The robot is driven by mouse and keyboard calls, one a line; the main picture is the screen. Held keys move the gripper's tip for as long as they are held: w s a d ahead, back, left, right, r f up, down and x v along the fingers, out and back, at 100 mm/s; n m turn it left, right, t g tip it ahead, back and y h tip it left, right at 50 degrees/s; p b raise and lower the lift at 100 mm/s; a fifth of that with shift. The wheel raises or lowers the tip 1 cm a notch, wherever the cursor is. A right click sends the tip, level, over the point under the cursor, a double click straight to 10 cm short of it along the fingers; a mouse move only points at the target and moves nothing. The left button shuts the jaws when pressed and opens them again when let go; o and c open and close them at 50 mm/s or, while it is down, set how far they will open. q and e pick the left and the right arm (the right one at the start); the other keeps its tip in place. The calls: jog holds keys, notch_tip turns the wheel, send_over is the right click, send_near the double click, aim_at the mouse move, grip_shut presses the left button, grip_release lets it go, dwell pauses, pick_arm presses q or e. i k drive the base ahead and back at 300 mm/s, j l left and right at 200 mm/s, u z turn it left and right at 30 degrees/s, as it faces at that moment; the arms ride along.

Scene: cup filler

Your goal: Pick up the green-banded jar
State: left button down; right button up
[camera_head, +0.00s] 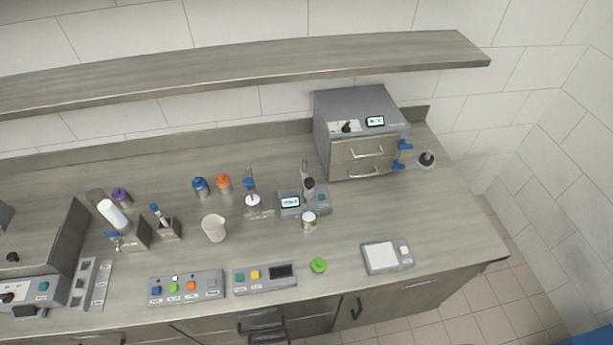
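A small pale jar (309,221) with what looks like a green band stands upright on the counter, at the front edge of a small grey device with a screen (290,203). The band is small in the picture and hard to make out. A bright green round item (318,265), like a lid, lies on the counter in front of the jar and is apart from it. Neither of my grippers shows in the head view.
A white beaker (214,228) and blue-capped (200,187) and orange-capped (223,182) bottles stand left of the jar. Button panels (187,288) line the front edge. A flat scale-like device (387,256) is at right. A grey drawer cabinet (360,132) stands behind. A shelf (240,72) overhangs the back.

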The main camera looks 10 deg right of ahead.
aim_at(308, 217)
jog(key=k+z, duration=0.15)
jog(key=z, duration=0.2)
jog(key=k+l+z, duration=0.1)
jog(key=z, duration=0.25)
jog(key=k+l+z, duration=0.15)
jog(key=z, duration=0.2)
